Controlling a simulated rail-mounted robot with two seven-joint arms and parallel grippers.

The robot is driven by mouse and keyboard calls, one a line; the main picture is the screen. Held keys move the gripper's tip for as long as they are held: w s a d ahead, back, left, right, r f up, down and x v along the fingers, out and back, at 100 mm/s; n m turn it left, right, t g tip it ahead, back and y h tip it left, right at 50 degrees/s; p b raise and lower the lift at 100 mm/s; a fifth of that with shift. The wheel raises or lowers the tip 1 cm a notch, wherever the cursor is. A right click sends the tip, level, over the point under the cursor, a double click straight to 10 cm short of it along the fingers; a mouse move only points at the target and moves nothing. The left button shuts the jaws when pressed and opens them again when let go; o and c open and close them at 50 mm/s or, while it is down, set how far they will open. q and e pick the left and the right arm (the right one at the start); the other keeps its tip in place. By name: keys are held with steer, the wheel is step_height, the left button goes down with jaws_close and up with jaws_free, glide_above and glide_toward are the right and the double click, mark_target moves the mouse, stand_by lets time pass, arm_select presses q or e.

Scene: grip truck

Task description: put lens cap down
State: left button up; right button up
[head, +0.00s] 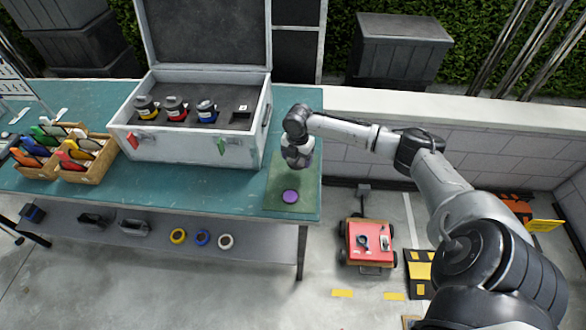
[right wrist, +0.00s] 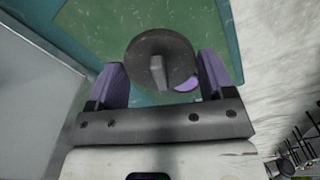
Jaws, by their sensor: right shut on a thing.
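My right gripper (head: 297,160) is above the green mat (head: 279,170) at the right end of the teal table. The right wrist view shows its two purple-padded fingers (right wrist: 162,80) on either side of a dark round lens cap (right wrist: 160,50) with a raised bar across its face. The gripper is shut on this cap. A purple disc (head: 290,196) lies on the mat, in front of the gripper in the head view. In the right wrist view the cap partly hides the purple disc (right wrist: 187,84). In the head view the held cap is hard to make out. My left gripper is not in view.
An open silver case (head: 190,148) with several lens-like items stands left of the mat, its wall close by. Wooden boxes of coloured tools (head: 88,160) stand farther left. A red cart (head: 369,243) is on the floor right of the table edge.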

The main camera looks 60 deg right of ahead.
mark_target(293, 172)
steer(key=shift+w+a+f, duration=0.5)
steer(key=shift+w+a, duration=0.05)
steer(key=shift+a, duration=0.05)
steer(key=shift+f+b, duration=0.35)
steer(key=shift+f, duration=1.65)
steer(key=o, duration=0.9)
steer(key=shift+f, duration=0.1)
